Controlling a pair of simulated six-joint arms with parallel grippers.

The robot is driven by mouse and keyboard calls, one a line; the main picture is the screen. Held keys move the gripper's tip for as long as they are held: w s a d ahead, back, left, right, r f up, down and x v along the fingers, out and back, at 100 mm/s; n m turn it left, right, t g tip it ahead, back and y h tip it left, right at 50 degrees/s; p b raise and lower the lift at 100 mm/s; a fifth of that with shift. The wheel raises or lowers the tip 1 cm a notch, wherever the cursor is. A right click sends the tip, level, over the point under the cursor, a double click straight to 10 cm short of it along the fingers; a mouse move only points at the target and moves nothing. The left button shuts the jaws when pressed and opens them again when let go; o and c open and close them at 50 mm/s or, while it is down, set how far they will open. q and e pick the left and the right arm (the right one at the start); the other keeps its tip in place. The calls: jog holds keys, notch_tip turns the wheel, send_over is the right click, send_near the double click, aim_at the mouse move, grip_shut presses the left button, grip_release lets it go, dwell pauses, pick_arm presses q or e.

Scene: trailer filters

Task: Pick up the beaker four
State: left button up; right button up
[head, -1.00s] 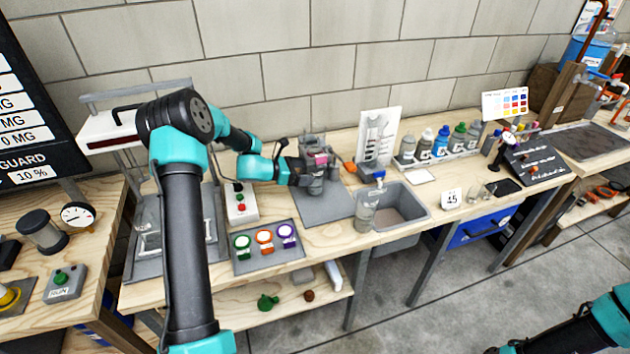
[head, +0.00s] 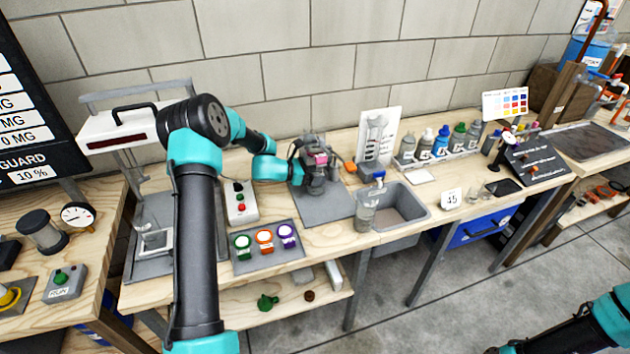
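I cannot tell which vessel is beaker four, as no readable number marks one. A small clear glass (head: 478,193) stands farther right on the bench. My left gripper (head: 318,176) is over the grey mat at a dark grey apparatus, left of the clear beaker and apart from it. Its fingers blend with the apparatus, so I cannot tell whether they are open. Only part of my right arm shows at the lower right; its gripper is out of view.
A tray with green, orange and purple round pieces (head: 264,238) and a button box (head: 240,203) lie left of the mat.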

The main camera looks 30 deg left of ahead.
pick_arm(q)
jog(key=c, duration=0.8)
jog(key=shift+r, duration=0.25)
